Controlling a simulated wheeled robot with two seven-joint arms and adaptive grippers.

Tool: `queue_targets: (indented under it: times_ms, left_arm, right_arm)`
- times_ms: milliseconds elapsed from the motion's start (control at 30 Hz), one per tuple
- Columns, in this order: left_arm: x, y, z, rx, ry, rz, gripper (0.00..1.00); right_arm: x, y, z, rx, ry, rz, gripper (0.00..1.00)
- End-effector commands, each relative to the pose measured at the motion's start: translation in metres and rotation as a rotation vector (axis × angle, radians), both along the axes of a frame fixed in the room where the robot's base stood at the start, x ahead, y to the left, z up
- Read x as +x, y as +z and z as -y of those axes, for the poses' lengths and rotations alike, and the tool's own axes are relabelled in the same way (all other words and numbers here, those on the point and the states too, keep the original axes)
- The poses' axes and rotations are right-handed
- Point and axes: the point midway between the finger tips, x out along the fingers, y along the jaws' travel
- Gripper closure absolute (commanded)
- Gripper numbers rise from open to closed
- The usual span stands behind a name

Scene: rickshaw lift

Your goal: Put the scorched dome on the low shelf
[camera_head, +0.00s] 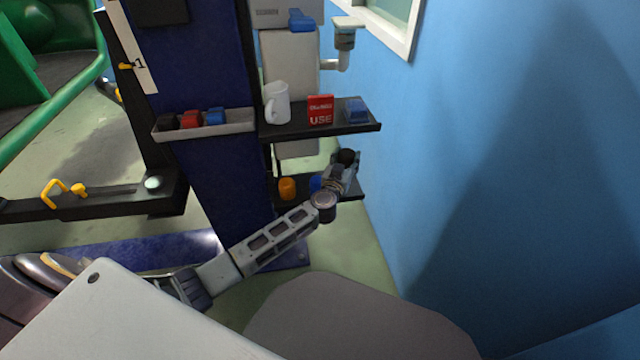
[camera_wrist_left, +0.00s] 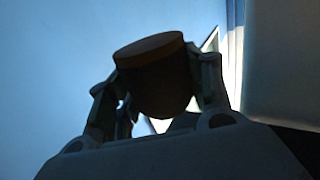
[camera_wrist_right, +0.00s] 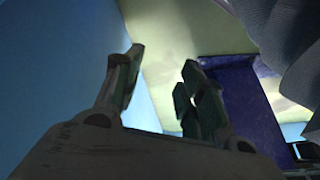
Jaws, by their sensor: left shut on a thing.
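The scorched dome is a dark brown, round piece with a flat face and a rounded side. It shows in the left wrist view (camera_wrist_left: 157,85) between the two fingers, and as a small dark shape in the head view (camera_head: 347,156). My left gripper (camera_head: 344,172) is shut on it, in front of the right part of the low shelf (camera_head: 355,193). The arm hides part of this shelf, and I cannot tell whether the dome touches it. My right gripper (camera_wrist_right: 165,70) is open and empty in the right wrist view; it is outside the head view.
An orange piece (camera_head: 287,188) and a blue piece (camera_head: 316,183) stand on the low shelf, left of my gripper. A blue wall (camera_head: 450,150) is close on the right.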

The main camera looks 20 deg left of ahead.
Motion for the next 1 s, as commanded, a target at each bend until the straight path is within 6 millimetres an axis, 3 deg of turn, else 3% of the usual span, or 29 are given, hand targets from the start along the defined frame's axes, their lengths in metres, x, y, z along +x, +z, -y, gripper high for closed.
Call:
queue_targets:
  times_ms: [467, 1000]
  left_arm:
    - [0.0, -0.005, 0.0, 0.0, 0.0, 0.0, 0.72]
    - [0.0, -0.043, 0.0, -0.001, 0.0, 0.0, 0.72]
  right_arm:
    - [0.0, -0.008, -0.002, 0.01, -0.004, 0.008, 0.6]
    - [0.003, -0.068, -0.014, 0.101, -0.045, 0.093, 0.6]
